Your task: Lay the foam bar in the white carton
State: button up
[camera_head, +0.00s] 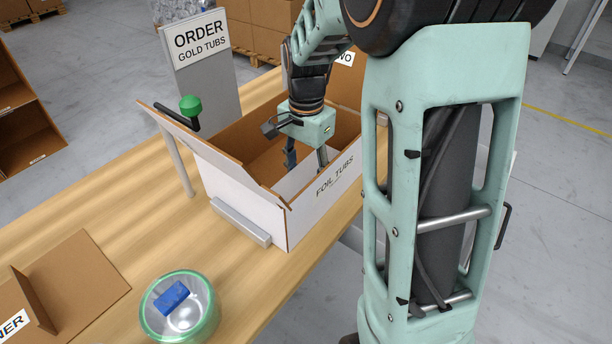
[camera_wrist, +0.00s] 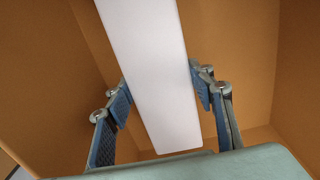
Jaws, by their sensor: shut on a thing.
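The white carton (camera_head: 237,195) stands open on the table, with "FOIL TUBS" on its front wall and brown inner walls. My gripper (camera_head: 306,163) reaches down into it, with the fingers partly below the rim. In the wrist view, my gripper (camera_wrist: 161,92) is shut on the foam bar (camera_wrist: 155,70), a long white bar running between the two blue-padded fingers. Brown cardboard walls surround the bar there. I cannot tell whether the bar touches the carton floor.
A raised flap and a post with a green knob (camera_head: 190,105) stand at the carton's left. A grey block (camera_head: 241,222) lies against its front. A green-rimmed round bowl (camera_head: 150,318) holding a blue block (camera_head: 171,297) is nearer. An order sign (camera_head: 200,45) stands behind.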

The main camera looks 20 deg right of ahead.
aim_at(306, 174)
jog(key=shift+f, duration=0.15)
jog(key=o, duration=0.8)
jog(key=shift+o, duration=0.2)
notch_tip(306, 174, up, 12)
jog(key=p, duration=0.2)
jog(key=shift+r+p, duration=0.2)
jog(key=shift+p, duration=0.15)
